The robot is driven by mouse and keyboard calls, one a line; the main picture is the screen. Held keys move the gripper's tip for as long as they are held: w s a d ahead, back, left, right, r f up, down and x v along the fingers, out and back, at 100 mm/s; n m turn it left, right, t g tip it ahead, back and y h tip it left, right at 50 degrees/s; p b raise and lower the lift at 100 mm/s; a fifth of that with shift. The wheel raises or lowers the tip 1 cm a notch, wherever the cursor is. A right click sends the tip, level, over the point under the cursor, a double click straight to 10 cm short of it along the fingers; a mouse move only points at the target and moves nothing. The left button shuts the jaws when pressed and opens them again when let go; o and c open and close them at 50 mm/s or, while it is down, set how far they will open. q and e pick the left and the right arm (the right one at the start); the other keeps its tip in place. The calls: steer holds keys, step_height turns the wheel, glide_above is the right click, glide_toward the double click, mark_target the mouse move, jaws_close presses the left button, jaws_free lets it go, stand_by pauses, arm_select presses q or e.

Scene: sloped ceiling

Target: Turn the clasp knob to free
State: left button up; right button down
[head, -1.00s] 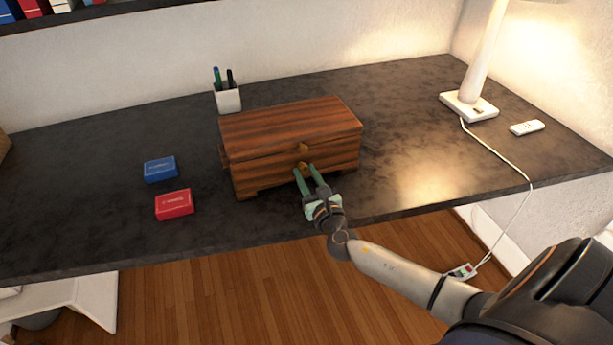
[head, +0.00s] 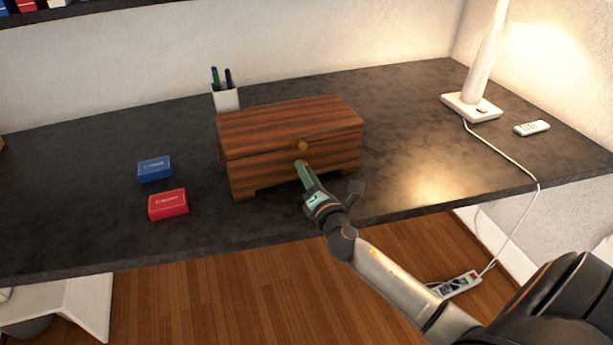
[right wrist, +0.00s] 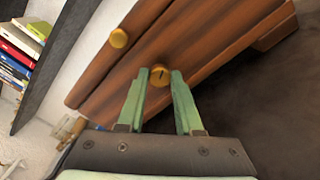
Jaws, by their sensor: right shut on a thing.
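A reddish-brown wooden box (head: 265,125) with a closed lid stands on the dark desk. One brass knob (head: 302,145) sits on the lid's front edge and also shows in the right wrist view (right wrist: 118,38). Below it is the clasp knob (right wrist: 160,75), a round brass knob with a dark slot mark. My right gripper (right wrist: 159,76) is shut on the clasp knob, one green finger on each side. In the head view my right gripper (head: 302,164) hides most of that knob, and its fingers line up one over the other. My left gripper is not in view.
A blue box (head: 155,169) and a red box (head: 168,204) lie left of the wooden box. A pen cup (head: 226,98) stands behind it. A lamp (head: 472,107) and a remote (head: 532,128) are at the right. The desk (head: 420,150) between is clear.

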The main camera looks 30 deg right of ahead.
steer(key=shift+f+m, duration=0.1)
steer(key=shift+m, duration=0.9)
steer(key=m, duration=0.2)
steer(key=shift+m+b, duration=0.3)
steer(key=shift+b, duration=0.1)
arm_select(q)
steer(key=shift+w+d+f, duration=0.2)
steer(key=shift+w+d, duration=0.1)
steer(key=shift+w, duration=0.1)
arm_select(e)
steer(key=shift+m, duration=0.5)
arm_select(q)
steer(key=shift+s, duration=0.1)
arm_select(e)
steer(key=c, duration=0.6)
jaws_free()
steer(key=shift+s, duration=0.15)
